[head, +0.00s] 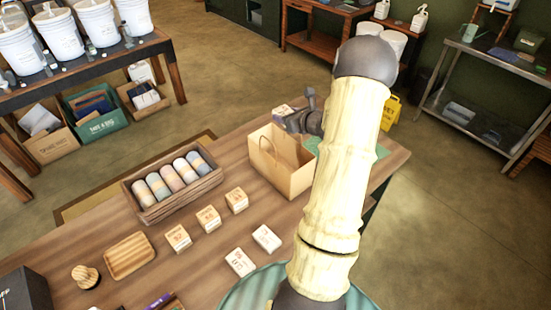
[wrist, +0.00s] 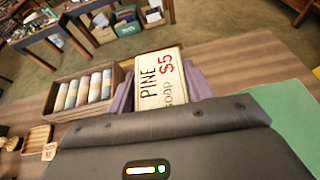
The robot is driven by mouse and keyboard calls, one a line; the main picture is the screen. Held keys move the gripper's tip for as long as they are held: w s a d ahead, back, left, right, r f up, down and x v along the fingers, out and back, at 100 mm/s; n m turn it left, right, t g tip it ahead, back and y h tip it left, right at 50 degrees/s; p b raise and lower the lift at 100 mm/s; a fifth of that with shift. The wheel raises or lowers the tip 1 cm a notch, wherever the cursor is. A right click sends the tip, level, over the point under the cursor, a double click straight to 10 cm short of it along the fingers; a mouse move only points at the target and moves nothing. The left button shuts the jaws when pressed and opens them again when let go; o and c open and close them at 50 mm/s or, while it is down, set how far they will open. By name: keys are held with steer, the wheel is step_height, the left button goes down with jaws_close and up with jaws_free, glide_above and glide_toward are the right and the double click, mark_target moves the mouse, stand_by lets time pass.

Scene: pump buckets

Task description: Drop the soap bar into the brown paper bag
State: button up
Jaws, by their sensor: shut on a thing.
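The soap bar is a cream box that reads "PINE soap $5" (wrist: 160,85) in the wrist view. My gripper (head: 298,119) is shut on it, with a greyish finger at each side. In the head view a small part of the soap bar (head: 283,111) shows just left of the gripper. The brown paper bag (head: 288,178) stands upright and open on the wooden table, with a handle loop at its top. The gripper is at the bag's far top edge; I cannot tell whether the soap is over the opening. My arm covers the bag's right side.
A wooden crate of wrapped soaps (head: 181,205) stands left of the bag. Several small boxes (head: 208,219) lie in front, with a wooden dish (head: 130,254) farther left. A green mat (wrist: 285,115) lies right of the gripper.

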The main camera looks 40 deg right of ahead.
steer(key=shift+w, duration=0.2)
steer(key=shift+s, duration=0.1)
steer(key=shift+s+a+f, duration=0.1)
steer(key=shift+s+a, duration=0.05)
steer(key=shift+s, duration=0.1)
steer(key=shift+w+f+b, duration=0.1)
steer(key=shift+f+b, duration=1.4)
steer(key=shift+f, duration=1.35)
steer(key=o, duration=1.1)
